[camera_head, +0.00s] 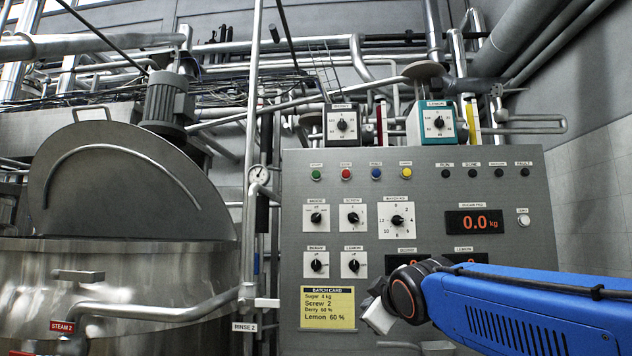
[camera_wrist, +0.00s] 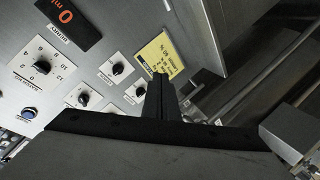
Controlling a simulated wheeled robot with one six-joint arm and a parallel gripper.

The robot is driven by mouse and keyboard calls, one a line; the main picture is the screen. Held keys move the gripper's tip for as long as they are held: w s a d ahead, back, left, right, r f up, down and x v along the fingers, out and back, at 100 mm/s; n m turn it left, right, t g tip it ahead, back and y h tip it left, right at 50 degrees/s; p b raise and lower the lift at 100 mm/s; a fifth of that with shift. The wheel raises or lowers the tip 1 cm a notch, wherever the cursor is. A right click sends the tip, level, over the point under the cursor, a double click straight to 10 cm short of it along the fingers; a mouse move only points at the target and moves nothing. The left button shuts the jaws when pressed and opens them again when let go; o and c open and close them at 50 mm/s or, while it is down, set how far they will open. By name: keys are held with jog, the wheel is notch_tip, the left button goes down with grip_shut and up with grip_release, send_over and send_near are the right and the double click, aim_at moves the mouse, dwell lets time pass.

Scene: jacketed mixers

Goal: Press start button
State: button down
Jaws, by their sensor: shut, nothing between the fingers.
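The grey control panel (camera_head: 430,190) has a row of small coloured buttons near its top left. The leftmost is a green button (camera_head: 316,175), followed by a red button (camera_head: 346,174), a blue button (camera_head: 376,174) and a yellow button (camera_head: 406,173). Their labels are too small to read surely. My gripper (camera_head: 378,314) is in front of the panel's lower part, right of the batch card and well below the buttons. In the wrist view my gripper (camera_wrist: 160,88) is shut and empty, its tips near the yellow batch card; the green button does not show there.
The batch card (camera_head: 328,308) is on the panel's lower left. Several knobs and a red display (camera_head: 473,222) are on the panel. A steel mixer (camera_head: 130,270) with a raised lid stands at the left, with a steam pipe (camera_head: 165,312) beside the panel. Two dial boxes sit on top.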

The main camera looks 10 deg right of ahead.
aim_at(318, 174)
jog(key=w+a+r+n+t+y, duration=0.2)
jog(key=w+a+r+n+t, duration=0.1)
jog(key=r, duration=0.8)
jog(key=w+a+r+n+t+y, duration=0.3)
jog(key=w+r+n, duration=0.3)
jog(key=r, duration=0.6)
jog(key=w+a+r+n+t+y, duration=0.2)
jog(key=w+r+n, duration=0.3)
jog(key=r, duration=0.7)
jog(key=shift+w+a+t, duration=0.5)
jog(key=shift+w+a, duration=0.15)
jog(key=shift+a, duration=0.1)
jog(key=shift+w+d, duration=0.45)
jog(key=shift+w, duration=0.95)
jog(key=shift+w+d, duration=0.5)
jog(key=shift+w, duration=0.85)
jog(key=shift+w+d, duration=0.45)
jog(key=shift+w, duration=0.95)
jog(key=shift+w, duration=0.2)
jog(key=shift+w+d, duration=0.1)
jog(key=shift+w, duration=0.15)
